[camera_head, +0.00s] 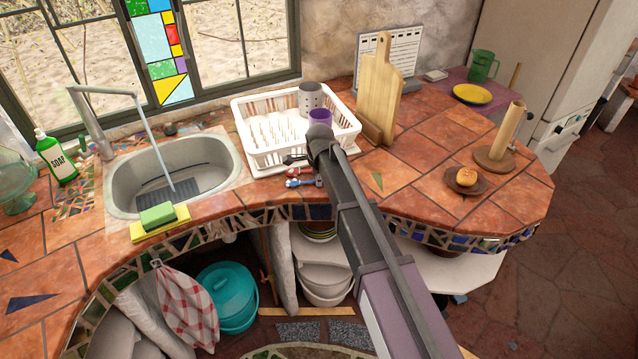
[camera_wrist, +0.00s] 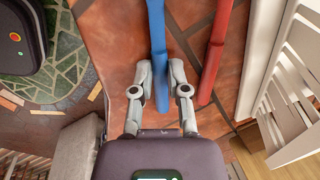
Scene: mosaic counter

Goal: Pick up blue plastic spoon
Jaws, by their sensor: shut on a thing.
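The blue plastic spoon (camera_wrist: 157,38) shows in the wrist view as a long blue handle running from the top edge down between my fingers. My gripper (camera_wrist: 161,72) is shut on it, with one grey finger on each side. The far end of the spoon is out of the wrist view. In the head view a small piece of blue (camera_head: 293,183) shows at the counter's front edge by my gripper (camera_head: 297,161), beside the dish rack. My arm hides part of this spot. I cannot tell whether the spoon is lifted off the tiles.
A red utensil (camera_wrist: 217,50) lies just right of the spoon, apart from it. The white dish rack (camera_head: 262,158) stands close behind, with a purple cup (camera_head: 320,117) in it. The sink (camera_head: 130,172) is to the left; a cutting board (camera_head: 379,90) stands to the right.

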